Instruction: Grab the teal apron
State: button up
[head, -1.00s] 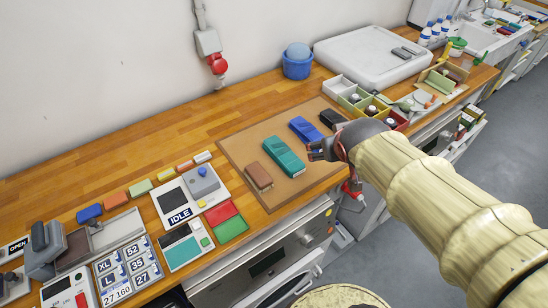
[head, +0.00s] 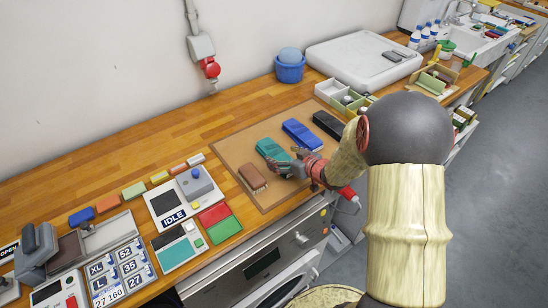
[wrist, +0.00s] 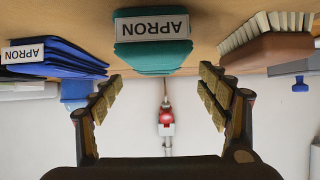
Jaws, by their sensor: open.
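The teal apron (head: 271,149) lies folded on the tan mat on the counter, between a blue apron and a brown brush. In the wrist view the teal apron (wrist: 152,52) sits at the top centre, with a white "APRON" label on its end. My gripper (head: 293,163) is at the near end of the teal apron in the head view and hides part of it. In the wrist view my gripper (wrist: 164,88) is open, its two fingers apart with nothing between them. The teal apron is ahead of the gap between the fingertips.
The blue apron (head: 302,134) lies to one side, and the brush (head: 252,177) to the other. A black folded item (head: 328,124) lies beyond the blue apron. The mat (head: 232,150) has bare room on its wall side. A control box reading "IDLE" (head: 183,201) stands at left.

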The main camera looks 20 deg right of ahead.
aim_at(277, 153)
jog(key=b+x, duration=0.1)
jog(key=x, duration=0.3)
jog(key=shift+w+d+f+b, duration=0.15)
jog(key=shift+w+f+b, duration=0.1)
jog(key=shift+b, duration=0.1)
jog(key=shift+w+f, duration=0.15)
jog(key=shift+w, duration=0.35)
jog(key=c, duration=0.3)
jog(key=c, duration=1.1)
